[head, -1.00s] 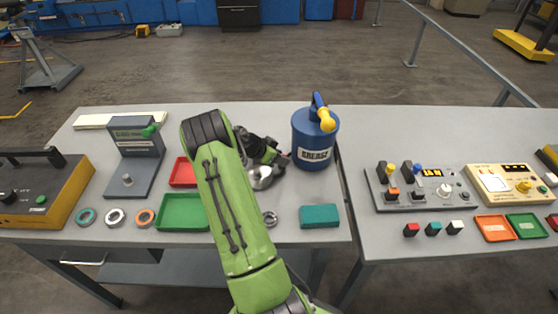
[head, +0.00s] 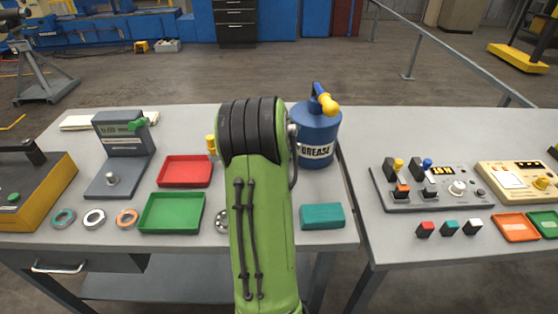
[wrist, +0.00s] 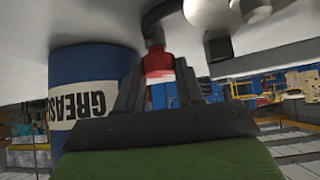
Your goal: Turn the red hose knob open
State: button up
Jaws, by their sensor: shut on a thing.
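The red hose knob (wrist: 158,62) shows in the wrist view at the end of a dark curved pipe, between my gripper's two fingers. My gripper (wrist: 160,82) is shut on the knob. The knob's turn angle cannot be read here. In the head view my green arm covers the gripper and the knob. The blue grease can (head: 316,137), with a yellow-tipped spout, stands just right of my arm. In the wrist view the can (wrist: 92,85) is close on the left, its label turned over.
Left of my arm are a red tray (head: 185,171), a green tray (head: 172,213) and several rings. A teal block (head: 322,216) lies to the right. Control boxes (head: 432,187) stand on the right table. A small yellow part (head: 211,144) shows beside my arm.

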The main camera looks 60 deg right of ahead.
jog(key=n+t+y+b, duration=0.1)
jog(key=n, duration=0.1)
jog(key=n+t+y+b, duration=0.1)
jog(key=n, duration=0.1)
jog(key=shift+s+d+n+t, duration=0.2)
jog(key=shift+n+t, duration=0.2)
dwell(0.4)
jog(key=o, duration=1)
jog(key=shift+o, duration=0.2)
jog(key=p+v, duration=0.2)
jog(key=v, duration=1.3)
jog(key=shift+s+r, duration=0.25)
jog(key=shift+s, duration=0.15)
jog(key=shift+d, duration=0.1)
